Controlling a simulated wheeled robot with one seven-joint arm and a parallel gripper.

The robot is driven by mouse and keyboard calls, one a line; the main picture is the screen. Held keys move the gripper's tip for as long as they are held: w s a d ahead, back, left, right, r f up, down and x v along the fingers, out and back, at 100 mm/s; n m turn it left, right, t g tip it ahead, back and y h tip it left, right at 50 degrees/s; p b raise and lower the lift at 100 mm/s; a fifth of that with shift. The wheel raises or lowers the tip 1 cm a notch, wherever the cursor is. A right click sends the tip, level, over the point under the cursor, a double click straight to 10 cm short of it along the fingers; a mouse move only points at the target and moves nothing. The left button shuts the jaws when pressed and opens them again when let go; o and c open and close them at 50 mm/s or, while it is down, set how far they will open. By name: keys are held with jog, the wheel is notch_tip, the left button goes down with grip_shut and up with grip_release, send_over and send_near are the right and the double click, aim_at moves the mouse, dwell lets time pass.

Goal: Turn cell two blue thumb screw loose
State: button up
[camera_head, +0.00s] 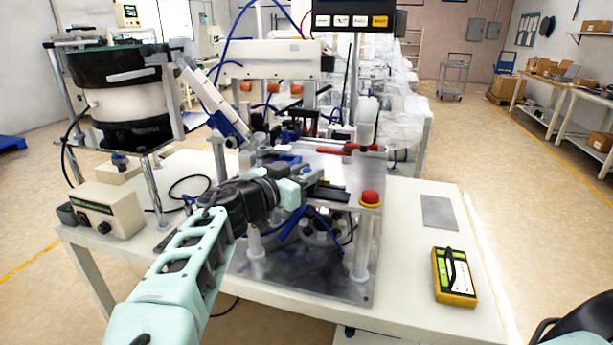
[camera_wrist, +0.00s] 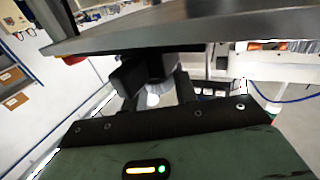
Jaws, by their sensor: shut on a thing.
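My gripper (camera_head: 312,182) is at the front edge of the cell's raised metal plate (camera_head: 335,165), with my arm reaching in from the lower left. In the wrist view my gripper (camera_wrist: 157,88) has its dark fingers on either side of a small greyish round knob (camera_wrist: 158,68), just below the dark edge of the plate (camera_wrist: 190,30). The fingers are shut on this knob, which appears to be the thumb screw. Its blue colour does not show there, and in the head view my gripper and wrist hide it.
A red emergency button (camera_head: 370,197) stands close to the right of my gripper. Blue tubes (camera_head: 298,225) hang below it. A bowl feeder (camera_head: 125,95) and a controller box (camera_head: 107,208) stand at the left.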

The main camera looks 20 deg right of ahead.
jog(key=n+t+y+b, duration=0.2)
jog(key=t, duration=0.1)
jog(key=n+t+y+b, duration=0.2)
jog(key=shift+s+d+f, duration=0.1)
jog(key=shift+f, duration=0.15)
jog(key=n+t+y+b, duration=0.1)
jog(key=y, duration=0.1)
jog(key=n+t+y+b, duration=0.1)
jog(key=n+t+y, duration=0.1)
jog(key=shift+d+r+n+y, duration=0.1)
jog(key=shift+r+n+y, duration=0.05)
jog(key=shift+n+y, duration=0.2)
jog(key=n+t+y, duration=0.1)
jog(key=n+y, duration=0.2)
jog(key=y, duration=0.1)
jog(key=shift+r+y, duration=0.15)
jog(key=shift+y, duration=0.1)
jog(key=shift+r+n+y+p, duration=0.1)
jog(key=shift+n+y+p, duration=0.15)
jog(key=shift+n+y, duration=0.75)
jog(key=shift+n+y+p, duration=0.25)
jog(key=shift+n+y, duration=0.2)
jog(key=shift+y, duration=1.25)
jog(key=shift+n+y+p, duration=0.35)
jog(key=shift+n+y, duration=0.45)
jog(key=o, duration=1)
jog(key=shift+c, duration=0.2)
